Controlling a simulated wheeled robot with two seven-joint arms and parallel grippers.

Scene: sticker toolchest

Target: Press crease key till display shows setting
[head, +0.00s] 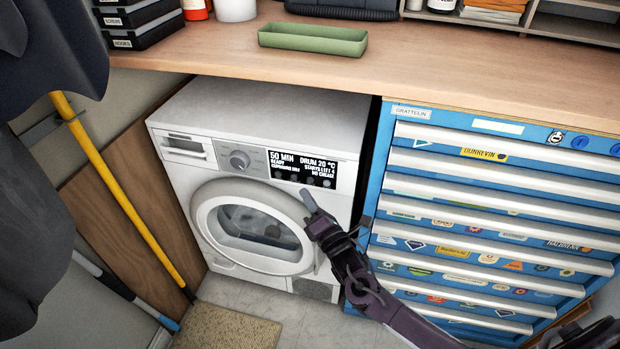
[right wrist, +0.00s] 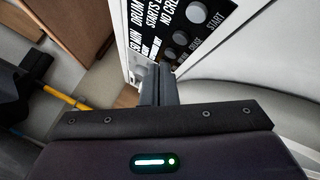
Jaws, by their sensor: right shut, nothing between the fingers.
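The white dryer (head: 270,110) stands under the counter. Its black display (head: 302,168) reads 50 MIN, READY, DRUM 20 °C, STARTS LEFT 4 and NO CREASE. In the right wrist view the display (right wrist: 150,25) appears sideways, with a row of round grey keys beside it. My right gripper (head: 309,200) is shut and empty in front of the panel's lower edge. Its fingertips (right wrist: 161,72) are close to the nearest key; contact cannot be told.
The round dryer door (head: 250,232) is closed, just left of my right gripper. A blue drawer chest (head: 385,180) with stickers stands to the right. A green tray (head: 312,40) lies on the wooden counter (head: 420,70). A yellow pole (head: 120,190) leans at left.

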